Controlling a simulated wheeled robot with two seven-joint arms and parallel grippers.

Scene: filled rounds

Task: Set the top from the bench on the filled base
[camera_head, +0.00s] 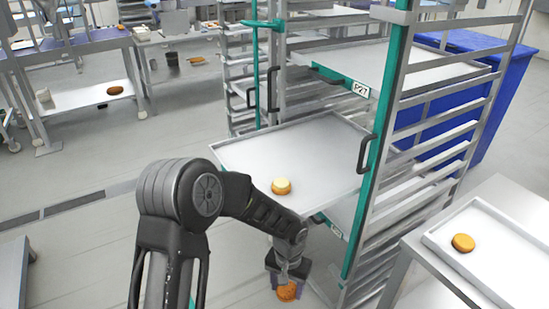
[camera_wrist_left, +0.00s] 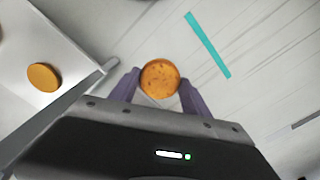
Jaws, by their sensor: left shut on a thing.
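My left gripper (camera_head: 287,281) is shut on a golden-brown round top (camera_head: 286,292), low in front of the rack. In the left wrist view the held top (camera_wrist_left: 160,78) sits between the two purple-grey fingers of my left gripper (camera_wrist_left: 157,90), its browned face towards the camera. The filled base (camera_head: 281,186), a brown round with a pale cream upper face, stands on the pulled-out rack tray (camera_head: 325,140), apart from and beyond the gripper. My right gripper is not in view.
Another brown round (camera_head: 463,243) lies on a white tray (camera_head: 437,238) on the right bench. A brown round on a tray shows in the left wrist view (camera_wrist_left: 44,77). The rack's teal post (camera_head: 380,140) and black handle (camera_head: 366,154) border the pulled-out tray, which is otherwise clear.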

